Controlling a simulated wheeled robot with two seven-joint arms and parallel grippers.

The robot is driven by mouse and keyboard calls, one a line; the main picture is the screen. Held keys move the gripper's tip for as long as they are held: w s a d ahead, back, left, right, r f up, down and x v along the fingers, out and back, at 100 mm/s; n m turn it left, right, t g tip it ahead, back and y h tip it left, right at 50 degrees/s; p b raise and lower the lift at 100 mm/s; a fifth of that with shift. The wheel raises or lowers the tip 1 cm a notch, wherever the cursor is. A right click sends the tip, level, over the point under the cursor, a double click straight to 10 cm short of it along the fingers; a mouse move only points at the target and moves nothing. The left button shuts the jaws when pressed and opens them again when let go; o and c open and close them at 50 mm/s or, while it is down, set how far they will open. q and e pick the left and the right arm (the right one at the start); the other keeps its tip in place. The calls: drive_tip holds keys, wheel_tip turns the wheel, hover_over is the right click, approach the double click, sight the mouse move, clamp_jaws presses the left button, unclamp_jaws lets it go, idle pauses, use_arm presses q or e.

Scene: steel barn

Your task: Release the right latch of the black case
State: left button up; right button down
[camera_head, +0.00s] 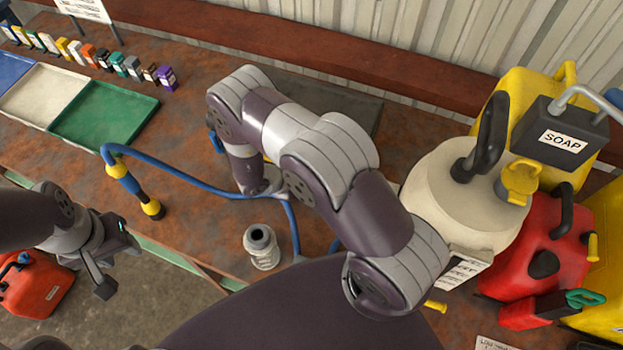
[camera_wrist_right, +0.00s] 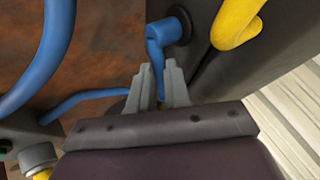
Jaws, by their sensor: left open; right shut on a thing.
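The black case (camera_head: 350,108) lies at the back of the bench, mostly hidden behind my right arm. In the right wrist view its dark face (camera_wrist_right: 285,45) fills the upper right. A blue lever latch (camera_wrist_right: 156,45) comes out of a round dark pivot on that face and points down between my right fingers. My right gripper (camera_wrist_right: 157,85) is shut on this lever's lower end. In the head view its fingertips are hidden behind my arm. My left gripper (camera_head: 122,262) is open and empty, off the bench's front edge.
A blue hose (camera_head: 170,173) with a yellow-ended nozzle runs beneath my right arm. A small jar (camera_head: 262,247) stands near the front edge. Trays (camera_head: 105,117) lie left; a cream jug (camera_head: 465,200) and red can (camera_head: 530,245) crowd the right. A yellow handle (camera_wrist_right: 237,22) is beside the latch.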

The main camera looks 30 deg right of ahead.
drive_tip(key=shift+w+a+r+g+h, duration=0.1)
drive_tip(key=shift+w+a+g+h, duration=0.1)
drive_tip(key=shift+g+h, duration=0.1)
idle(0.4)
drive_tip(key=c, duration=1.1)
unclamp_jaws()
drive_tip(key=shift+c, duration=0.2)
drive_tip(key=shift+o, duration=0.2)
drive_tip(key=shift+a+r, duration=0.1)
drive_tip(key=shift+a, duration=0.05)
